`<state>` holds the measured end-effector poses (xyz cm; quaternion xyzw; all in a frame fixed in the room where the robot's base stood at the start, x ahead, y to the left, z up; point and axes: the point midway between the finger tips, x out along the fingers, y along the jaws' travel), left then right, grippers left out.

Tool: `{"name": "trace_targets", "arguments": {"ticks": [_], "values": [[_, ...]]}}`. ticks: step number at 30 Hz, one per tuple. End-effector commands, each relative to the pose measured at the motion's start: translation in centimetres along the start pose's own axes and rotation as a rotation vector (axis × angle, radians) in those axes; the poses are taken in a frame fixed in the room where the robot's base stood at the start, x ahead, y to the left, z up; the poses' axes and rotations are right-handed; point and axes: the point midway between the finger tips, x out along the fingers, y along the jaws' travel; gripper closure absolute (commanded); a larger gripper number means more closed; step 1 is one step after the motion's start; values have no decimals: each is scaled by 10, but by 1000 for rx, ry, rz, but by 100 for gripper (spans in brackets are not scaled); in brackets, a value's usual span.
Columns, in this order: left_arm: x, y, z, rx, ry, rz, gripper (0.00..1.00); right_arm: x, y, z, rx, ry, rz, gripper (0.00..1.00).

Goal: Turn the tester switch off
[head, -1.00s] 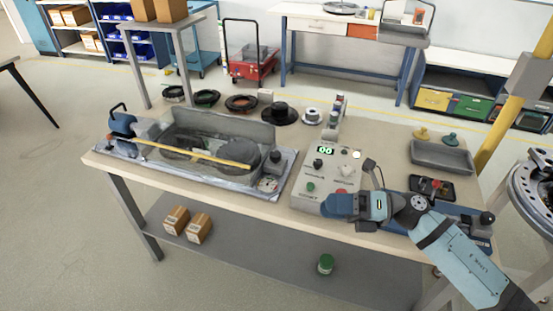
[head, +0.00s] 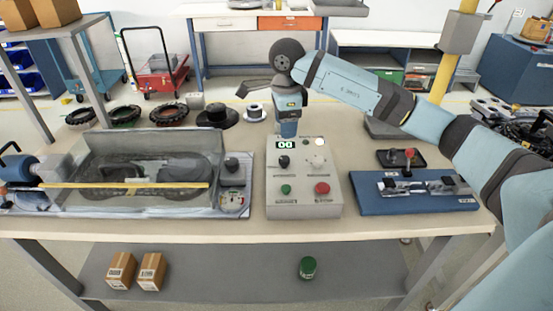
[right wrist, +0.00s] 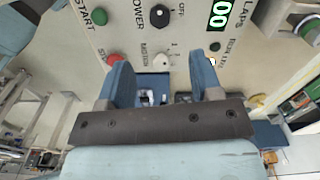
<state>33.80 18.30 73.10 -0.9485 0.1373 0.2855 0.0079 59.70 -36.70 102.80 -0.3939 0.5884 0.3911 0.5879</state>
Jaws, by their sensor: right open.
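The tester is a light grey box (head: 304,207) on the table with a lit green display (head: 286,145). Its black power knob (head: 283,161) sits below the display; it also shows at the top of the right wrist view (right wrist: 160,15), with "OFF" printed beside it. I cannot tell where the knob points. My right gripper (head: 288,130) hangs fingers-down over the tester's back edge, just behind the display. In the right wrist view its two blue fingers (right wrist: 160,65) are apart with nothing between them, short of the knob. My left gripper is not in view.
The tester also carries a white knob (head: 318,161), a green button (head: 286,189) and a red button (head: 322,188). A clear-walled tank (head: 150,150) stands left and a blue fixture plate (head: 415,203) right. Black rings (head: 169,115) lie behind.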

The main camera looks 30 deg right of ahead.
Motion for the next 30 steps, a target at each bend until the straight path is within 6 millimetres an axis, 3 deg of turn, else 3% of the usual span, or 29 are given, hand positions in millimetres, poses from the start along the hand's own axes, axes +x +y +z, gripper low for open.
{"name": "trace_targets", "arguments": {"ticks": [9, 15, 21, 29, 30], "values": [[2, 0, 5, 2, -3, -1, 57, 71, 1, 1, 0, -1, 5, 41], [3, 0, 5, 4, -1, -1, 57, 101, 1, 1, 1, -2, 4, 41], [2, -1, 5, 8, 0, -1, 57, 114, 1, 1, -1, -3, 2, 41], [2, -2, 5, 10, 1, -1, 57, 115, 1, 1, -1, -3, 2, 41], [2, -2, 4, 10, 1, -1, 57, 115, 1, 1, -1, -3, 2, 45]]}}
